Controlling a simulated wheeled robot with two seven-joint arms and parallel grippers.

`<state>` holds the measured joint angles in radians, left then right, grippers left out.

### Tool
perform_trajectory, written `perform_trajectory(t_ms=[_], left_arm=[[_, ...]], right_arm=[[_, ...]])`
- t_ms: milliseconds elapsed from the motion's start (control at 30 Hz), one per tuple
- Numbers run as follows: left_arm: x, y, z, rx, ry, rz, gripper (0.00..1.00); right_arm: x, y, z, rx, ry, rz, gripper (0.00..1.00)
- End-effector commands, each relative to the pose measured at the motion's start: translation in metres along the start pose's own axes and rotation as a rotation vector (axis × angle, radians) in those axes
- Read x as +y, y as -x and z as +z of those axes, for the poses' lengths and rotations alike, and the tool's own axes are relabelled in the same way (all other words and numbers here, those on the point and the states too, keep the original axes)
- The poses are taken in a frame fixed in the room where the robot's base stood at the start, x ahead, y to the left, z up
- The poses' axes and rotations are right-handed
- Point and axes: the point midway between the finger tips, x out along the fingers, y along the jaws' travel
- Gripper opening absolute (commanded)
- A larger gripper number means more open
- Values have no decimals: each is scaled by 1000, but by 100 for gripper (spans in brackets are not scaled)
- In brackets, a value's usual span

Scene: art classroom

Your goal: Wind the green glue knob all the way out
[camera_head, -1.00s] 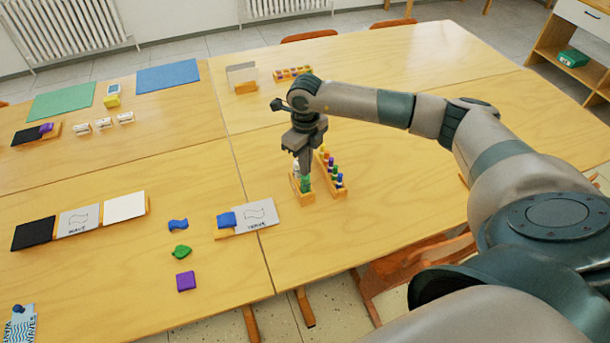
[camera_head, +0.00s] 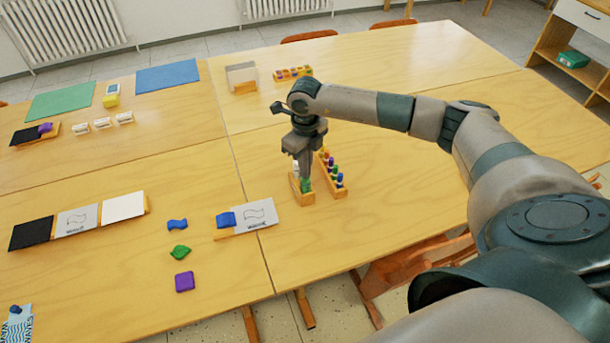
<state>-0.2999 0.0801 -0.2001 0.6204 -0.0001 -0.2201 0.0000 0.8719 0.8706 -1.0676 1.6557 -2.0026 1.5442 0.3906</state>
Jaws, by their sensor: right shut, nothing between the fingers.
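My right gripper (camera_head: 303,172) points straight down over a small wooden rack (camera_head: 303,197) on the table. Its fingers are shut, with their tips beside or just above a green piece (camera_head: 305,186) in that rack, which looks like the green glue knob. The fingers partly cover the rack and its contents, and I cannot tell whether they touch the green piece. A pale item (camera_head: 296,168) shows in the same rack behind the gripper. My left gripper is out of view.
A second wooden rack (camera_head: 338,191) with several colored pieces stands close on the right. A wave card (camera_head: 259,214) with a blue block (camera_head: 226,219) lies to the left. Loose blue, green and purple shapes lie farther left. The table (camera_head: 420,170) right of the racks is clear.

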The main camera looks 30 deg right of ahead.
Motion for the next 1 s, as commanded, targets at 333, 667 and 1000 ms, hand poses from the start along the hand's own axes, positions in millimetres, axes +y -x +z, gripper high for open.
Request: perform_trajectory(t_ms=[333, 667, 1000], left_arm=[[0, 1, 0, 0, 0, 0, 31], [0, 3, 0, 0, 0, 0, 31], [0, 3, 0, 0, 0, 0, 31]], right_arm=[[0, 4, 0, 0, 0, 0, 0], [0, 10, 0, 0, 0, 0, 0], [0, 10, 0, 0, 0, 0, 17]])
